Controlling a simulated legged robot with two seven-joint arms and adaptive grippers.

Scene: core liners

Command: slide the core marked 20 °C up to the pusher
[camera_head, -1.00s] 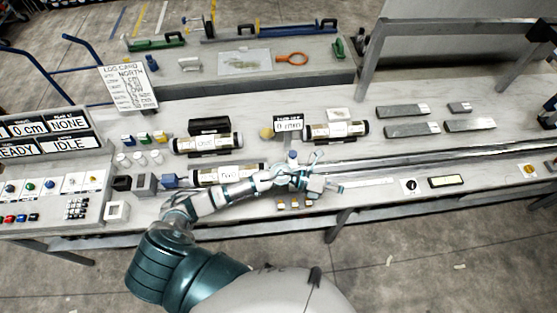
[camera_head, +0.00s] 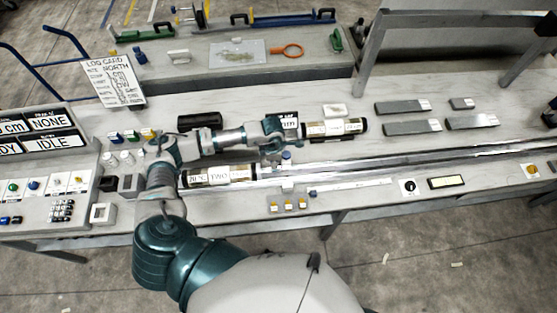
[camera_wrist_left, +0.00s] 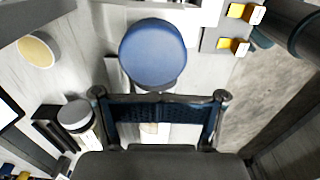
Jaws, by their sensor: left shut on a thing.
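The core marked 20 °C (camera_head: 218,174) lies along the front rail, with white labels and dark ends. A blue-topped knob (camera_head: 287,155) stands on the rail just right of it; whether it belongs to the pusher I cannot tell. My left gripper (camera_head: 272,162) points down beside this knob and is shut on it, though the grip itself is largely hidden. In the left wrist view the round blue top (camera_wrist_left: 153,53) sits just beyond my finger (camera_wrist_left: 160,107). A small gap seems to separate core and knob. My right gripper is out of view.
Another core (camera_head: 335,128) lies behind the rail to the right. Grey slabs (camera_head: 412,127) lie at the back right. Small yellow-topped buttons (camera_head: 288,205) sit at the front edge. A control panel (camera_head: 45,190) stands at the left. The rail (camera_head: 400,160) is clear to the right.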

